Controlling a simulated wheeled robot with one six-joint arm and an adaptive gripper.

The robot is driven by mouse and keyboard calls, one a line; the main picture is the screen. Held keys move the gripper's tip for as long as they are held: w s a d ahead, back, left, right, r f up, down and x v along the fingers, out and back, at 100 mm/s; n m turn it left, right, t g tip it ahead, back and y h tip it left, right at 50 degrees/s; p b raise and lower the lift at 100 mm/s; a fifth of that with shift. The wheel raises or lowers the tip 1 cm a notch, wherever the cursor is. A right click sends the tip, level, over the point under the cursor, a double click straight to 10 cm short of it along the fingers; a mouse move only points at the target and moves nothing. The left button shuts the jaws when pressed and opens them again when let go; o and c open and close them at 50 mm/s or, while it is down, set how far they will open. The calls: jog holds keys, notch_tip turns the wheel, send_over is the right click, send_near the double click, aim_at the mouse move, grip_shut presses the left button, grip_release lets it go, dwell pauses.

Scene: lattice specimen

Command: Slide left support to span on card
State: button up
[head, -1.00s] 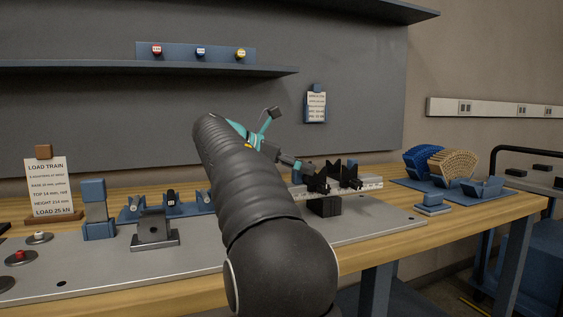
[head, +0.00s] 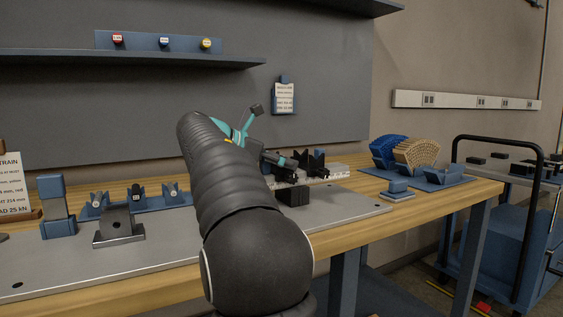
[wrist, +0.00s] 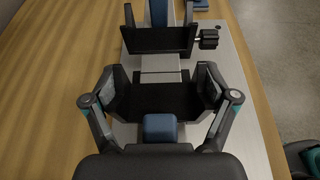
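The left support (wrist: 160,99) is a dark block with a blue piece (wrist: 159,128) at its near side. In the wrist view it lies between the two fingers of my gripper (wrist: 160,92). The fingers are wide apart at its two ends; I cannot tell whether they press on it. A second dark support (wrist: 158,40) with a side knob stands farther along the same pale rail. In the head view my gripper (head: 283,161) is at the supports, and my arm partly hides the left one. The card (head: 285,97) hangs on the back panel; its text is too small to read.
A dark block (head: 293,196) sits on the grey plate (head: 340,211) in front of the rail. Blue holders (head: 137,199) and a grey bracket (head: 118,227) stand left of my arm. Blue and tan fan-shaped stacks (head: 416,154) stand on the right. A cart (head: 500,220) stands beyond the table.

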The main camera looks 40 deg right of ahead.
aim_at(270, 173)
jog(key=shift+w+a+p, duration=0.2)
jog(key=shift+a+p, duration=0.45)
jog(key=shift+a, duration=0.15)
jog(key=shift+w+a, duration=0.15)
jog(key=shift+a, duration=0.6)
jog(key=o, duration=1.2)
jog(key=shift+c, duration=0.2)
jog(key=shift+v, duration=2.95)
